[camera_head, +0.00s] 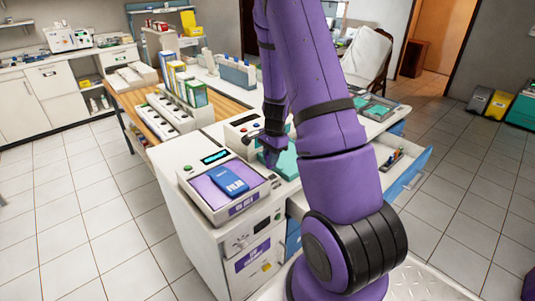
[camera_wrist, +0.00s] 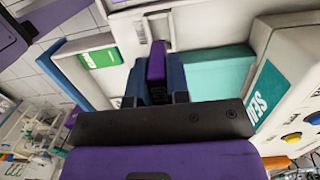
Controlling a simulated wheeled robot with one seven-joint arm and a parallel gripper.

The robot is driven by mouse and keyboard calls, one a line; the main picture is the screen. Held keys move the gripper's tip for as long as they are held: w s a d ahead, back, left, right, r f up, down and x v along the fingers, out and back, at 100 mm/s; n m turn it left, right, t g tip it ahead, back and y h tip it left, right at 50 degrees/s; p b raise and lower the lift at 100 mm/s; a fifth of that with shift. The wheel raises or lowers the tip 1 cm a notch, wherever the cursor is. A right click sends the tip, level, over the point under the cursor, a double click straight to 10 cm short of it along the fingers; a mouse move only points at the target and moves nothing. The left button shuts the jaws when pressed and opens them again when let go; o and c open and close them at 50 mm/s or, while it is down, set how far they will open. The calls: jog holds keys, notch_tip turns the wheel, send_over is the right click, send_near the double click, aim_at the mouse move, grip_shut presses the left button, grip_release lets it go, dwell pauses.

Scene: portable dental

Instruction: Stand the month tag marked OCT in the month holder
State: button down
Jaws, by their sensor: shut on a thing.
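My gripper (camera_wrist: 157,88) is shut on a narrow purple tag (camera_wrist: 157,62), which stands up between its two dark blue fingers in the wrist view. No marking on the tag can be read, so I cannot tell if it says OCT. Just beyond the tag is a pale grey block with a narrow upright recess (camera_wrist: 141,32), which may be the month holder. The tag's far end lies close to this block; I cannot tell if they touch. In the head view my gripper (camera_head: 272,143) is small and dark above the worktop, and the tag cannot be made out.
A teal surface (camera_wrist: 215,75) lies right of the fingers, beside a pale box with a teal label (camera_wrist: 268,92). A green label (camera_wrist: 100,58) is at the left. In the head view, a blue packet (camera_head: 231,181) lies on a purple pad, and a drawer (camera_head: 408,172) stands open.

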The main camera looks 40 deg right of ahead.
aim_at(271, 167)
jog(key=shift+f, duration=3.1)
jog(key=shift+f, duration=0.2)
jog(key=c, duration=1)
grip_release()
jog(key=shift+r, duration=0.15)
jog(key=r, duration=0.7)
jog(key=d+r, duration=0.1)
jog(key=r, duration=0.2)
jog(key=shift+d+r, duration=0.1)
jog(key=shift+r, duration=0.15)
